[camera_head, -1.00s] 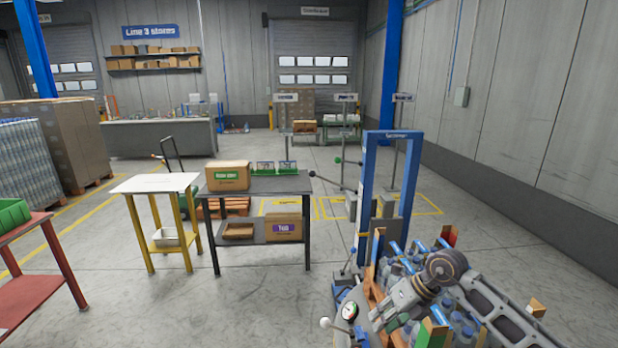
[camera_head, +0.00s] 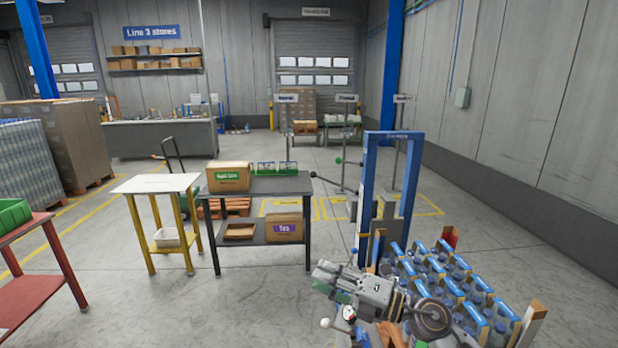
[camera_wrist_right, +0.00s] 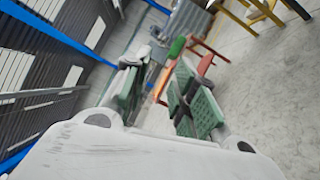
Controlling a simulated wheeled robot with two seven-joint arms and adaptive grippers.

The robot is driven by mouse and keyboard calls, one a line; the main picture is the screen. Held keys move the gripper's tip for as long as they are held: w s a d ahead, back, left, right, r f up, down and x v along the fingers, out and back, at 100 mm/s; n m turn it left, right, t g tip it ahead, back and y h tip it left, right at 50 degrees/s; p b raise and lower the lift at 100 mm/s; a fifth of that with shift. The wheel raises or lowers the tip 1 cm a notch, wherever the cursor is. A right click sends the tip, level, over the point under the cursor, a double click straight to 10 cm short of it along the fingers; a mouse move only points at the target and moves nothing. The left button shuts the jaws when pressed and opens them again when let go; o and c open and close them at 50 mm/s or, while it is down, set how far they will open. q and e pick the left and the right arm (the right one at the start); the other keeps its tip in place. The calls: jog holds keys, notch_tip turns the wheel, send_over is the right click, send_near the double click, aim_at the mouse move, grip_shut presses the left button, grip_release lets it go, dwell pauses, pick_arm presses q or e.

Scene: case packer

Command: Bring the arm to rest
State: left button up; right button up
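My right arm comes in at the lower right of the head view, bent over the front of the case packer, with its gripper (camera_head: 322,279) pointing left. In the right wrist view the two fingers of this gripper (camera_wrist_right: 157,82) stand apart with green pads, and nothing is between them. It is open and empty, clear of the tables. My left gripper is not in view.
Bottles between blue-edged dividers (camera_head: 455,280) lie right beside my right arm. A blue frame (camera_head: 367,200) stands behind it. A gauge (camera_head: 349,312) and a ball-ended lever (camera_head: 326,323) are close below. A dark table (camera_head: 270,186) and open floor lie to the left.

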jog(key=w+d+r+m+t+h, duration=0.1)
jog(key=w+d+m+t+h, duration=0.3)
jog(key=d+m+t+h, duration=1.15)
jog(key=s+d+f+m+g+h, duration=0.2)
jog(key=s+f+m+g, duration=0.1)
jog(key=f+m+g, duration=0.3)
jog(key=s+d+f+m+g+h, duration=0.2)
jog(key=f+m+g, duration=0.2)
jog(key=f+m, duration=0.35)
jog(key=s+a+f+m+g+y, duration=0.1)
jog(key=s+f+g, duration=0.5)
jog(key=s, duration=0.5)
jog(key=s+f+m+g+y, duration=0.1)
jog(key=s+f+g+y, duration=0.1)
jog(key=s+f+g, duration=0.55)
jog(key=s+f+t, duration=0.1)
jog(key=s+f, duration=0.1)
jog(key=f, duration=1.5)
jog(key=s+f+t, duration=0.1)
jog(key=s+f, duration=0.2)
jog(key=f, duration=1.4)
jog(key=s+d+f, duration=0.3)
jog(key=s+f, duration=0.7)
jog(key=s+d+f+g, duration=0.1)
jog(key=s+d+f, duration=0.2)
jog(key=s+f, duration=0.6)
jog(key=shift+s+f+h, duration=0.4)
jog(key=shift+s+h, duration=0.05)
jog(key=shift+s, duration=0.8)
jog(key=shift+d, duration=0.1)
